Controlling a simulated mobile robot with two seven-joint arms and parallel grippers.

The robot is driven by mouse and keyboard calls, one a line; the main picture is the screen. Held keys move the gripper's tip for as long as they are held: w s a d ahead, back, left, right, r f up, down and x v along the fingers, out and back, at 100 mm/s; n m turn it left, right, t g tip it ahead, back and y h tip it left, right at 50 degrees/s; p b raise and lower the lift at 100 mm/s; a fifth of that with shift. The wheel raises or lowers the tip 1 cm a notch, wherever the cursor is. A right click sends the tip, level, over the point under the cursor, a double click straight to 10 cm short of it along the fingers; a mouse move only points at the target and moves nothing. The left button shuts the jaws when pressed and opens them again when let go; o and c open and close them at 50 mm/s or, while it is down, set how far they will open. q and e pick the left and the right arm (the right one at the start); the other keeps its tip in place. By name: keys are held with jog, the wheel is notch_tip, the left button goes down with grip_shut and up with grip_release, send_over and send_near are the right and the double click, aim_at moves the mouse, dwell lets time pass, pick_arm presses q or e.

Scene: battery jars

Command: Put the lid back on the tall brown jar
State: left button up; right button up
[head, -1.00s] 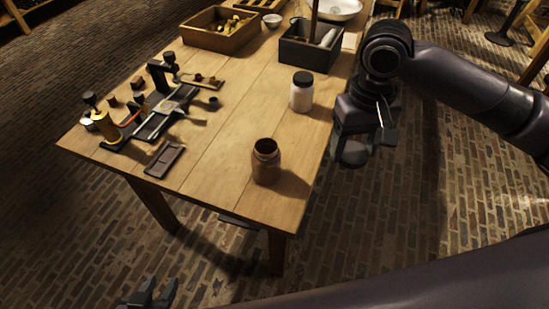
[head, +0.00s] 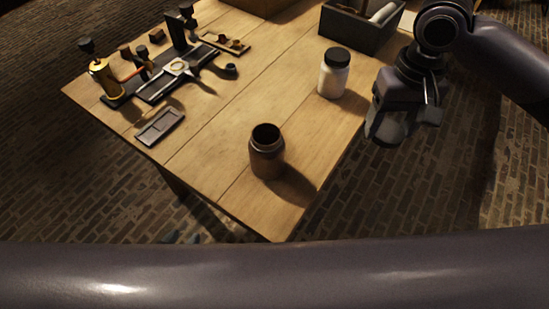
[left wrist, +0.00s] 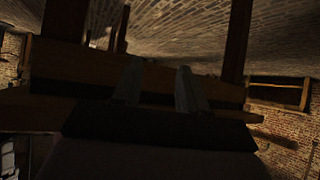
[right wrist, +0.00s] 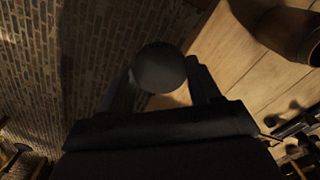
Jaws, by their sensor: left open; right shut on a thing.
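The tall brown jar (head: 266,155) stands upright and open-mouthed near the table's front corner; part of what looks like it shows at the upper right of the right wrist view (right wrist: 285,30). My right gripper (head: 402,132) is past the table's right edge, right of the jar and apart from it. It is shut on a round dark lid (right wrist: 160,68), seen between its fingers in the right wrist view. My left gripper (left wrist: 160,90) is open and empty, low beside the wooden table frame; only its fingertips show in the head view (head: 183,238), above my arm.
A white jar with a black lid (head: 334,74) stands behind the brown jar. A dark box (head: 360,27) is at the back. A dark tray (head: 160,127) and a tool rig (head: 165,80) with a brass cylinder (head: 103,77) occupy the left. The table middle (head: 230,110) is clear.

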aim_at(379, 144)
jog(key=f+b, duration=0.5)
jog(key=shift+s+a+f, duration=0.2)
jog(key=shift+f, duration=0.15)
pick_arm(q)
notch_tip(379, 144, down, 6)
jog(key=shift+r, duration=0.1)
